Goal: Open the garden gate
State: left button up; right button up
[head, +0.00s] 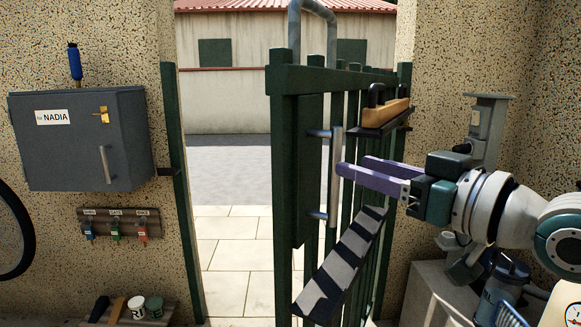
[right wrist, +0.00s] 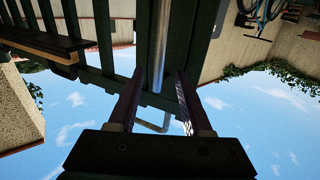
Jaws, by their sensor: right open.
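The dark green garden gate (head: 283,180) stands open, its free edge swung toward me and away from the left post (head: 178,190). A grey vertical pull bar (head: 332,205) is on its slatted side. My right gripper (head: 352,165), with purple fingers, is open beside the bar in the head view. In the right wrist view the bar (right wrist: 160,60) shows between the two fingers of the gripper (right wrist: 156,95). I cannot tell whether either finger touches it. A bent grey tube (head: 318,20) rises over the gate top. My left gripper is out of view.
A grey box labelled for Nadia (head: 80,140) and a key rack (head: 120,225) hang on the left wall. Paving (head: 235,250) shows clear through the gap. A wooden block (head: 385,113) sits on a ledge on the gate. A watering can (head: 505,280) stands lower right.

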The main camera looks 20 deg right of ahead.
jog(key=shift+v, duration=1.9)
jog(key=s+a+f+g+h+p, duration=0.2)
jog(key=s+a+f+g+p, duration=0.3)
jog(key=s+a+f+g, duration=0.3)
jog(key=s+m+g+h+p, duration=0.15)
jog(key=s+g+p, duration=0.3)
jog(key=s, duration=0.95)
notch_tip(320, 180, up, 37)
jog(key=s+g+p, duration=0.1)
jog(key=p, duration=3.5)
jog(key=shift+h+p, duration=0.4)
jog(key=shift+h, duration=0.05)
jog(key=shift+s+d+n, duration=0.1)
jog(key=shift+n, duration=0.15)
